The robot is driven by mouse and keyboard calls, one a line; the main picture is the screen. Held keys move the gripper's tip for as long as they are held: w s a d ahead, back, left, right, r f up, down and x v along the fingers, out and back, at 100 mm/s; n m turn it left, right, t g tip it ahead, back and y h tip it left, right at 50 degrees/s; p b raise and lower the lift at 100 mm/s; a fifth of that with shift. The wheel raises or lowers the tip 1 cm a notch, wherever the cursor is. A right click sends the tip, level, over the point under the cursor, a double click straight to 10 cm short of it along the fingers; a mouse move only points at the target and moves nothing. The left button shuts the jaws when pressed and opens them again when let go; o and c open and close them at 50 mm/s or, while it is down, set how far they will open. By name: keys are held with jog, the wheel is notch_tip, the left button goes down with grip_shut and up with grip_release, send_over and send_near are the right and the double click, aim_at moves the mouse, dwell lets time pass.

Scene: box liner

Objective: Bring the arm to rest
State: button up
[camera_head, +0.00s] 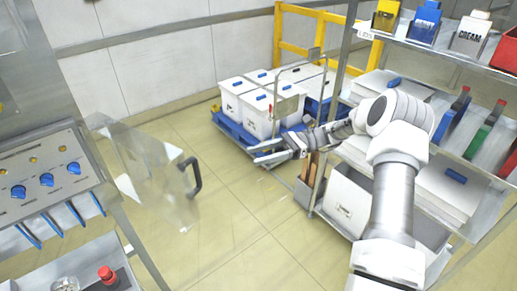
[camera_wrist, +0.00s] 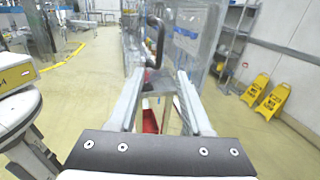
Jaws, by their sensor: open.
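My gripper (camera_head: 268,152) is at the end of my outstretched arm (camera_head: 392,205), near the middle of the head view. It is in the air in front of the shelf rack on the right. In the wrist view my gripper (camera_wrist: 157,88) has its two long fingers wide apart, with nothing held between them. A clear door panel with a dark handle (camera_wrist: 154,40) shows beyond the fingers. The same handle (camera_head: 191,176) is at the left of the head view, apart from the gripper.
White bins (camera_head: 262,108) stand on a blue pallet (camera_head: 236,131) behind the gripper. A control panel (camera_head: 40,172) is at left. Yellow floor signs (camera_wrist: 272,100) stand farther off. The middle floor is clear.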

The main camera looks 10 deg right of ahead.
jog(key=s+a+r+n+t+h+b, duration=0.1)
jog(key=s+a+r+n+h, duration=0.1)
jog(key=s+r+n+h, duration=0.25)
jog(key=s+a+r+n+h+b, duration=0.1)
jog(key=s+a+r+n+h, duration=0.15)
jog(key=s+h, duration=0.4)
jog(key=s+d+r+n+t+h+b, duration=0.1)
jog(key=s+d+n+t+h, duration=0.2)
jog(key=s, duration=0.5)
jog(key=s+d+r+n+t+h, duration=0.2)
jog(key=s+d+n+t+h, duration=0.1)
jog(key=s, duration=0.4)
jog(key=shift+s+d+n+t+h+b, duration=0.35)
jog(key=shift+d+n+t, duration=0.3)
jog(key=shift+n+t, duration=0.6)
